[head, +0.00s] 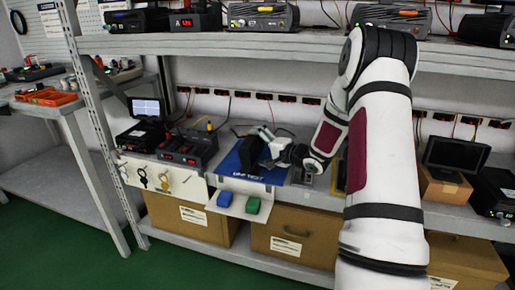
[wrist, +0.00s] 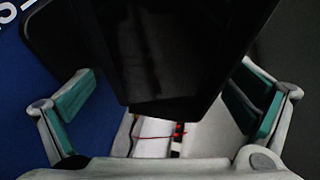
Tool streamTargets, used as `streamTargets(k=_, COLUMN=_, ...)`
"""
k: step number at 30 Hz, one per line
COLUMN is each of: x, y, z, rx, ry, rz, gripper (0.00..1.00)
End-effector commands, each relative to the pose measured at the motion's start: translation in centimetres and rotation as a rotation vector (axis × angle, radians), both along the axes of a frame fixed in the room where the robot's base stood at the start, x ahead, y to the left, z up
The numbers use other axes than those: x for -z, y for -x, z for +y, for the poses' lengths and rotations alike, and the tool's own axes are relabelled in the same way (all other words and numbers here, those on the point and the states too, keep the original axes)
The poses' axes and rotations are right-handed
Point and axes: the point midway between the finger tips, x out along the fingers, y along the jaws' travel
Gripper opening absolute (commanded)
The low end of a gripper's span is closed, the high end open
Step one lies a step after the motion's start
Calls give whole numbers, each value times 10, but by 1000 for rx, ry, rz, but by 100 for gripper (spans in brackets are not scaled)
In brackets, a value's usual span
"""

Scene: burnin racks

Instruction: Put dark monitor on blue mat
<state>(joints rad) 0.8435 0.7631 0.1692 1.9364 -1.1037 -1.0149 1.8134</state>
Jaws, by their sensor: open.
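My gripper (head: 266,143) is at the monitor's right side, over the mat. In the wrist view the dark monitor (wrist: 165,45) fills the space between the two teal-padded fingers of my gripper (wrist: 165,97). The fingers are spread, with gaps visible on both sides of the monitor. The blue mat (wrist: 45,125) shows at the left of the wrist view. The monitor's base is mostly hidden in the head view by my gripper.
Dark instruments (head: 187,148) and a lit-screen monitor (head: 147,108) stand left of the mat. Another dark monitor (head: 456,154) sits on a cardboard box (head: 443,187) at right. An upper shelf (head: 270,45) runs above.

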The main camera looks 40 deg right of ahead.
Motion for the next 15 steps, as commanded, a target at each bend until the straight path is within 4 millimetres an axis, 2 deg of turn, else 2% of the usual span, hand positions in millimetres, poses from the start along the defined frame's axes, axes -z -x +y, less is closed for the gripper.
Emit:
streamTargets(k=5, x=-2, y=0, z=0, rx=0, ry=0, rz=1, gripper=100)
streamTargets(k=8, x=-5, y=11, z=-4, rx=4, ry=-1, rz=3, gripper=100)
streamTargets(k=15, x=-17, y=57, z=-14, rx=4, ry=-2, rz=3, gripper=100)
